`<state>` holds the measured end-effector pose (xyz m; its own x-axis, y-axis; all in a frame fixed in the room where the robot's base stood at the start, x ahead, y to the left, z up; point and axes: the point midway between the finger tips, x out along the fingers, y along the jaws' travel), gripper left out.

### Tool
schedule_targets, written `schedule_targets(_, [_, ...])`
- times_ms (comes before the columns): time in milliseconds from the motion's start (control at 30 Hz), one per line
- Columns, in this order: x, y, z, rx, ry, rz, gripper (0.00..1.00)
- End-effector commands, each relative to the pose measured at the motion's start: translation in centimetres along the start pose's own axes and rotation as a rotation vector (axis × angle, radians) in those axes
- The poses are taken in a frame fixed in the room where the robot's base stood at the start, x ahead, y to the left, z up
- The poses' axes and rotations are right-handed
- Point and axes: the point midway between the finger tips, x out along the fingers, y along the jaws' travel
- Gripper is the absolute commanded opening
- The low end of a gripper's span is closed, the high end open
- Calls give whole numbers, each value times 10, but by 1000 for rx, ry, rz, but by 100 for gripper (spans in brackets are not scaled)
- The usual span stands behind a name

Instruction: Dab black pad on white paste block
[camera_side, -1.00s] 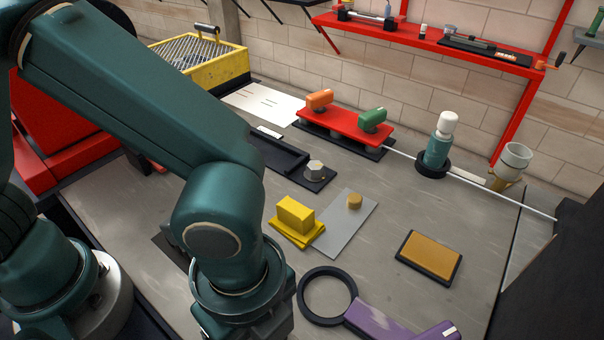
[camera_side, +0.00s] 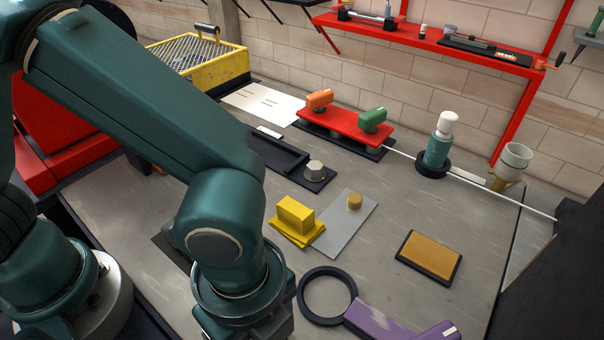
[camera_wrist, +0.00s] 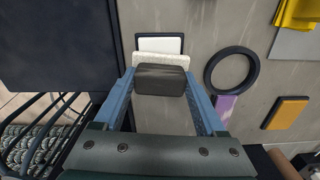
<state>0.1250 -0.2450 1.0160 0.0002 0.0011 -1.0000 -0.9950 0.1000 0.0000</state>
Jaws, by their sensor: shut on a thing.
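In the wrist view my gripper (camera_wrist: 161,98) has its two blue fingers on either side of a black pad (camera_wrist: 160,80) and is shut on it. A pale, speckled block-like surface (camera_wrist: 160,62) shows just beyond the pad's edge; I cannot tell whether it belongs to the pad or lies under it. Past it, the white paste block (camera_wrist: 158,45) sits in a dark-rimmed tray. The pad partly covers this area, so contact between pad and paste cannot be told. In the side view my arm hides the pad and paste block, and the fingertips are out of sight.
A black ring (camera_side: 327,296) with a purple handle (camera_side: 385,325) lies right of my wrist. A yellow block (camera_side: 295,215) stands by a grey plate (camera_side: 345,225). An orange-topped pad (camera_side: 430,256) lies farther right. Bare bench lies between them.

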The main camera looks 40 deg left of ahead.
Motion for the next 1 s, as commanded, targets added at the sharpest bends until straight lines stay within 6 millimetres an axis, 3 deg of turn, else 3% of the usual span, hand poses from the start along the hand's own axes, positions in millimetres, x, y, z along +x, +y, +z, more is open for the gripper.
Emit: schedule_targets(1000, [8, 0, 0, 0, -1, 0, 28])
